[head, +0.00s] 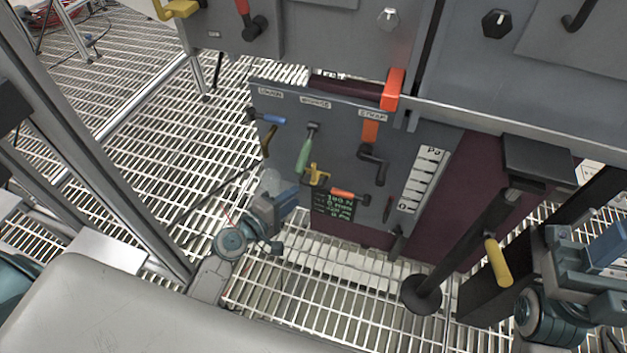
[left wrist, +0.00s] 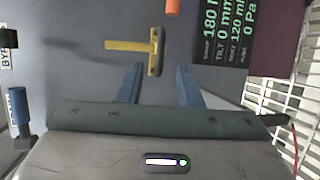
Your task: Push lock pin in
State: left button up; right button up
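A small yellow T-shaped part (head: 316,176) is mounted on the grey panel (head: 285,125); it may be the lock pin, but no readable label confirms this. In the left wrist view the yellow part (left wrist: 135,46) lies ahead of my fingertips, its crosspiece roughly in line with the gap between them. My left gripper (head: 291,199) is low in front of the panel; in the wrist view its two blue fingers (left wrist: 158,82) are apart with nothing between them. My right gripper (head: 606,250) is at the right edge, partly cut off; its fingers are unclear.
Blue (head: 268,118), green (head: 303,154) and orange-tipped (head: 349,194) handles crowd the panel near the yellow part. A dark display (head: 333,206) with green text sits below. A black post with a yellow grip (head: 497,262) stands to the right. Grated floor shows at left.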

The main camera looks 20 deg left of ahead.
aim_at(311, 185)
pick_arm(q)
jog(key=b+x, duration=0.1)
jog(key=x, duration=0.7)
jog(key=shift+f, duration=0.1)
jog(key=shift+s, duration=0.1)
jog(key=shift+c, duration=0.4)
grip_shut()
